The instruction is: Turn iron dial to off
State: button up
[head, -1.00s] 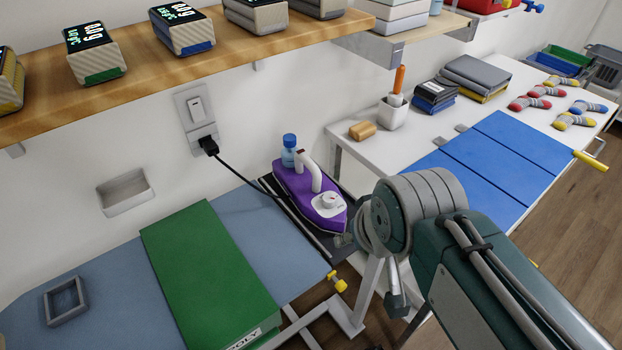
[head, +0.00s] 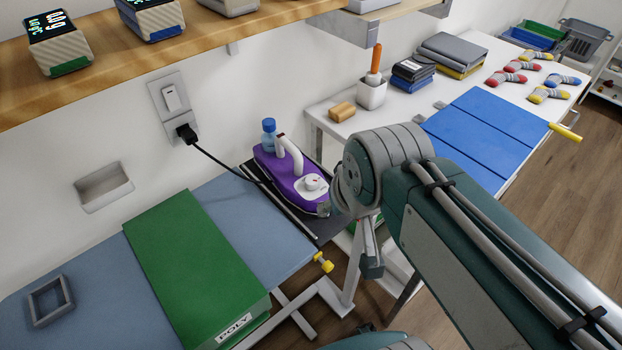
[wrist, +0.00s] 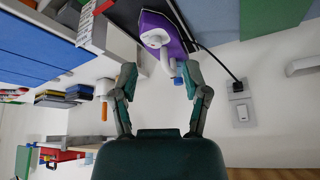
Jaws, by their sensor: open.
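The purple iron (head: 292,178) has a white handle and a blue-capped bottle at its rear. It sits on a dark rest at the end of the ironing board. Its dial (head: 312,182) is a small round white knob on a white plate near the front; the setting is too small to read. In the wrist view the iron (wrist: 168,40) appears upside down, ahead of my gripper (wrist: 158,78), whose two fingers are spread and empty. The dial (wrist: 154,38) seems to show there as a round white part. In the head view my arm ends near the iron's right side; the fingers are mostly hidden.
A black cord runs from the iron to a wall socket (head: 187,134). A green block (head: 195,265) lies on the blue ironing board (head: 270,240). The wooden shelf (head: 110,85) with clocks overhangs behind. A white table (head: 325,118) holding a blue folding board stands right.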

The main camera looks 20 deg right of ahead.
jog(key=w+d+m+g, duration=0.1)
jog(key=w+m+g, duration=0.2)
jog(key=w+m, duration=0.55)
jog(key=m+g, duration=0.2)
jog(key=m, duration=0.2)
send_near(311, 180)
notch_tip(311, 180, down, 10)
jog(key=shift+w+r, duration=0.1)
grip_shut()
